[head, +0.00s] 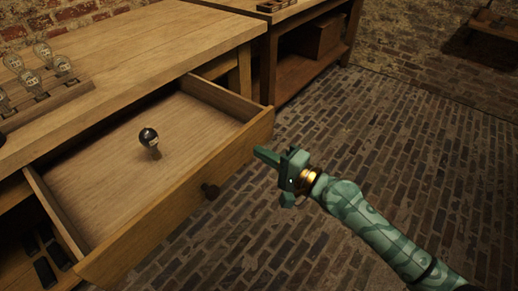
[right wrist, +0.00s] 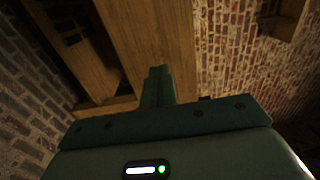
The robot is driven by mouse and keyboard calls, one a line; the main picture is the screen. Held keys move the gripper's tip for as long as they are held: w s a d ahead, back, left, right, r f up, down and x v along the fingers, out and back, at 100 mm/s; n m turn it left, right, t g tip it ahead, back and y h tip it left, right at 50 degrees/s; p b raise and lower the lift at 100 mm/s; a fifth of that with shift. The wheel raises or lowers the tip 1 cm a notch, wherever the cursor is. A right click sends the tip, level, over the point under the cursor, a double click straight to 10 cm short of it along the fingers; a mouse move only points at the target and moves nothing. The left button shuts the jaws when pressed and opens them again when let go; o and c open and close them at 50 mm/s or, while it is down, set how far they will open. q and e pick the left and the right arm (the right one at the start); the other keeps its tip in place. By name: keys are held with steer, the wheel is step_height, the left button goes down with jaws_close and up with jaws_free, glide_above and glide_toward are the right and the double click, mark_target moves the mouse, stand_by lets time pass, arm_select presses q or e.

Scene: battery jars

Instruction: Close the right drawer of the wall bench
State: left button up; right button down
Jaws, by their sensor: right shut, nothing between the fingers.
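The right drawer (head: 190,190) of the wooden wall bench (head: 130,50) stands pulled out in the head view. In the right wrist view the shut fingers (right wrist: 158,85) point toward wooden surfaces. My left gripper is not in view.
Several glass bulbs stand in a wooden rack (head: 45,103) on the bench top at the left. Another bench (head: 295,70) with a lower shelf stands behind. Dark items (head: 45,262) lie below the drawer. The brick floor (head: 400,130) at the right is clear.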

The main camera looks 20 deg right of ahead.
steer(key=shift+x, duration=1.05)
